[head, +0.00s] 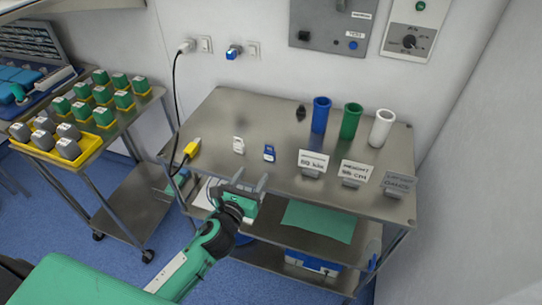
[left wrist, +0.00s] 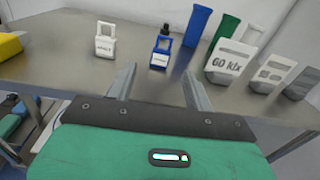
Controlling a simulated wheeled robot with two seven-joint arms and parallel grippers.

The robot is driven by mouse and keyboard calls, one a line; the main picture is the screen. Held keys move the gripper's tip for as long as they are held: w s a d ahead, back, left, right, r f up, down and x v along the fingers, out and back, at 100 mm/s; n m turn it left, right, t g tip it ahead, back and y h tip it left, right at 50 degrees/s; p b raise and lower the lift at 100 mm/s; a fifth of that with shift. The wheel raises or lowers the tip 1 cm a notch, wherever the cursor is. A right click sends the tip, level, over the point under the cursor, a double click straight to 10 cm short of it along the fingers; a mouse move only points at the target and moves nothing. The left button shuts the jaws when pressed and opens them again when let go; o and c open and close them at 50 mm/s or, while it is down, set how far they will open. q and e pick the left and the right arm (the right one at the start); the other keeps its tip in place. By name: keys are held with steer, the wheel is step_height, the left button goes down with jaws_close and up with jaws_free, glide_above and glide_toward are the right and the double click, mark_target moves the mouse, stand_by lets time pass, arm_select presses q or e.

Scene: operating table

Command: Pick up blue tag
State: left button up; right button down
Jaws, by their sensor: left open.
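The blue tag (head: 269,153) stands on the steel table top, to the right of a white tag (head: 239,145). In the left wrist view the blue tag (left wrist: 161,48) has a white label and an open loop at its top, and it stands beyond my fingers, roughly between their lines. My left gripper (head: 251,180) is open and empty at the table's front edge, short of the blue tag and not touching it. Its two fingers (left wrist: 157,82) point toward the tag in the left wrist view. My right gripper is not in view.
Blue (head: 320,115), green (head: 351,121) and white (head: 381,128) cups stand at the back right. Label signs (head: 313,163) stand in front of them. A side cart (head: 110,132) holds green and grey blocks.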

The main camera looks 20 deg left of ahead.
mark_target(271, 147)
arm_select(q)
steer(key=shift+w+d+r+m, duration=0.1)
steer(key=shift+w+d+m, duration=0.1)
steer(key=shift+m, duration=0.3)
steer(key=w, duration=0.5)
steer(key=w+p, duration=0.1)
steer(key=w, duration=0.1)
steer(key=shift+w+d, duration=0.4)
steer(key=w, duration=0.4)
steer(key=shift+w+d+p, duration=0.25)
steer(key=shift+w+p, duration=0.1)
steer(key=shift+p, duration=0.05)
steer(key=shift+w+d, duration=0.1)
steer(key=shift+w, duration=0.45)
steer(key=c, duration=0.9)
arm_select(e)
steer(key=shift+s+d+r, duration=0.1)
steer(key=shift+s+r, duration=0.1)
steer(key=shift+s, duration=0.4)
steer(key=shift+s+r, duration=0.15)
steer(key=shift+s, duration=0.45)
